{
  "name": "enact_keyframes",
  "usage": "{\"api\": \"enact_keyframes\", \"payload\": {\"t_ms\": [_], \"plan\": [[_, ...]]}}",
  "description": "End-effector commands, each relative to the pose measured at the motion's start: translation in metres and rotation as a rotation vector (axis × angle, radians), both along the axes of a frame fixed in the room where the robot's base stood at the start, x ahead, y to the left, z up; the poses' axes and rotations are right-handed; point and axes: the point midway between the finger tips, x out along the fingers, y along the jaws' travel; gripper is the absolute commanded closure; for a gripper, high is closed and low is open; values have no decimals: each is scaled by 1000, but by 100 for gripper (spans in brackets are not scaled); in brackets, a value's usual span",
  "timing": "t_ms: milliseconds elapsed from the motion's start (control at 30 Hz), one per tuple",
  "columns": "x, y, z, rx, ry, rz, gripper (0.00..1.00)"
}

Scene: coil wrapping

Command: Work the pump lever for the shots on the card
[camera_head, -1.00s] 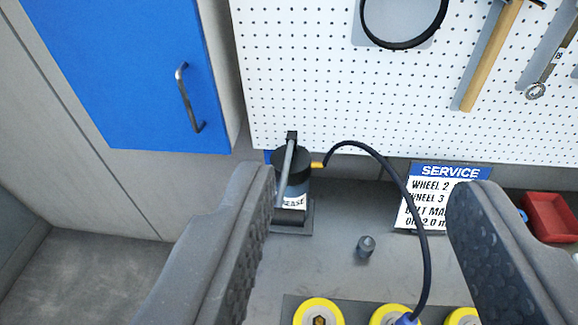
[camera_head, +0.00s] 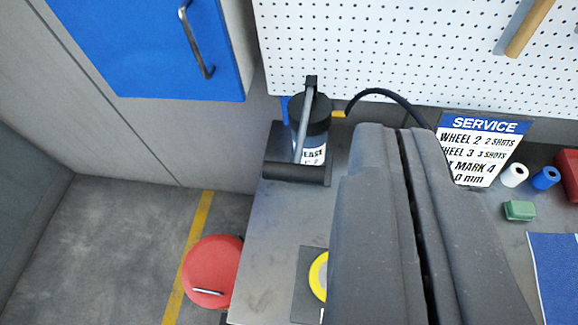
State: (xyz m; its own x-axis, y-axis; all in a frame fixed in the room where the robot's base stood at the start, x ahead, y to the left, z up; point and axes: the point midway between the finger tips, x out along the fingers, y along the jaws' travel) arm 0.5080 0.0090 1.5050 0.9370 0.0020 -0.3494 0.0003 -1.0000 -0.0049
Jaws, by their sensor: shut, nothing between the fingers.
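The grease pump (camera_head: 314,135) stands on the bench near its back left corner, a dark cylinder with a label partly reading "EASE". Its grey lever (camera_head: 304,125) slopes down from a pivot at the top to a thick black crossbar handle (camera_head: 285,171) low at the front. My gripper (camera_head: 396,135) is shut and empty, to the right of the pump and apart from the lever. The service card (camera_head: 478,150) leans at the back; it reads wheel 2, 2 shots and wheel 3, 3 shots. My fingers hide part of its lower lines.
A black hose (camera_head: 380,93) arcs from the pump behind my gripper. A yellow wheel (camera_head: 318,277) shows partly beside my fingers. White (camera_head: 514,175) and blue (camera_head: 546,177) rolls and a green block (camera_head: 520,210) lie right. A red round object (camera_head: 212,270) is beyond the bench's left edge.

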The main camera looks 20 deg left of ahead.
Motion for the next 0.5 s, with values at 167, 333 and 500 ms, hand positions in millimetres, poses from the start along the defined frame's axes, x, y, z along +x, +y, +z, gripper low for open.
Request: {"api": "enact_keyframes", "payload": {"t_ms": [167, 333, 500], "plan": [[35, 12, -19, 0, 135, 3, 100], [62, 26, -43, 0, 267, 9, 100], [84, 41, -71, -4, 402, 16, 100]]}}
